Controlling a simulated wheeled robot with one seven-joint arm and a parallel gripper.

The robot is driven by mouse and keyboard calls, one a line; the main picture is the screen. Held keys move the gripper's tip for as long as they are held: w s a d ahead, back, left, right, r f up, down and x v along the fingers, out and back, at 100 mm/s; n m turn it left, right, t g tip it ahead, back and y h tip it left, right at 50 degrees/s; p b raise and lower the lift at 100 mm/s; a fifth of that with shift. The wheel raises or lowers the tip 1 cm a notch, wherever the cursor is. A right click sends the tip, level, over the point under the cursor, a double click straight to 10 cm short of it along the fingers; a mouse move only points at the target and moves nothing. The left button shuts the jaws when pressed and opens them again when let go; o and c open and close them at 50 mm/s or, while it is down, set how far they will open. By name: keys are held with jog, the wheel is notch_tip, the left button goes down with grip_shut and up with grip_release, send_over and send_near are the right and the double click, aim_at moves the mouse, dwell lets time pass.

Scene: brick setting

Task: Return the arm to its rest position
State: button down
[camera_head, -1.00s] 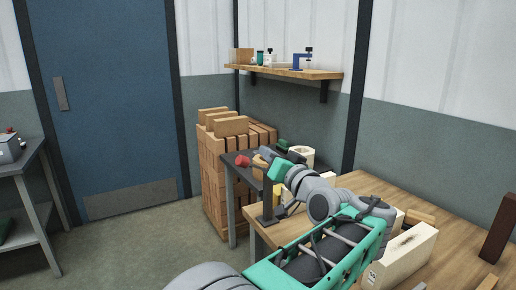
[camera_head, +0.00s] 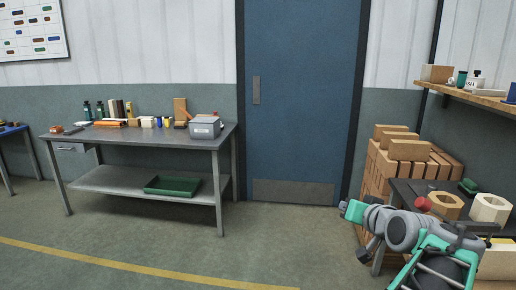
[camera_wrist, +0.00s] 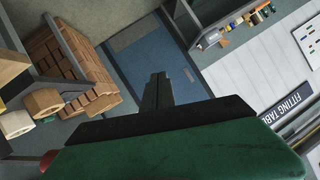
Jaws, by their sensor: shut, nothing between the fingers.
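My gripper shows in the wrist view (camera_wrist: 156,92), its dark fingers together with nothing between them. In the head view my grey and green arm is folded at the lower right, in front of the dark table and the brick stack; I cannot make out the fingers there. The wrist view looks past the fingers towards the blue door (camera_wrist: 150,45), with the room appearing tilted.
A dark table (camera_head: 408,196) with hollow blocks (camera_head: 447,206) stands close to my arm at right, with stacked bricks (camera_head: 408,152) behind. A grey workbench (camera_head: 150,140) with a green tray (camera_head: 172,185) stands left. The floor (camera_head: 200,250) between is clear.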

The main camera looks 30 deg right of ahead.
jog(key=w+a+f+n+g+y+p, duration=0.1)
jog(key=w+a+n+y+p, duration=0.1)
jog(key=a, duration=0.5)
jog(key=w+a+f+n+g+y+p, duration=0.1)
jog(key=w+a, duration=0.2)
jog(key=a, duration=0.4)
jog(key=s+a+f+n+g+p, duration=0.1)
jog(key=s+a+g+p, duration=0.1)
jog(key=a, duration=0.5)
jog(key=s+a+f+n+g+y+p, duration=0.1)
jog(key=s+a+f+n+g+p, duration=0.1)
jog(key=s+a, duration=0.3)
jog(key=s+a+f+n+g+p, duration=0.1)
jog(key=s+a+n+g+p, duration=0.1)
jog(key=a, duration=0.7)
jog(key=shift+s+f+g+p, duration=0.2)
jog(key=shift+s+g+p, duration=0.6)
jog(key=shift+s, duration=0.4)
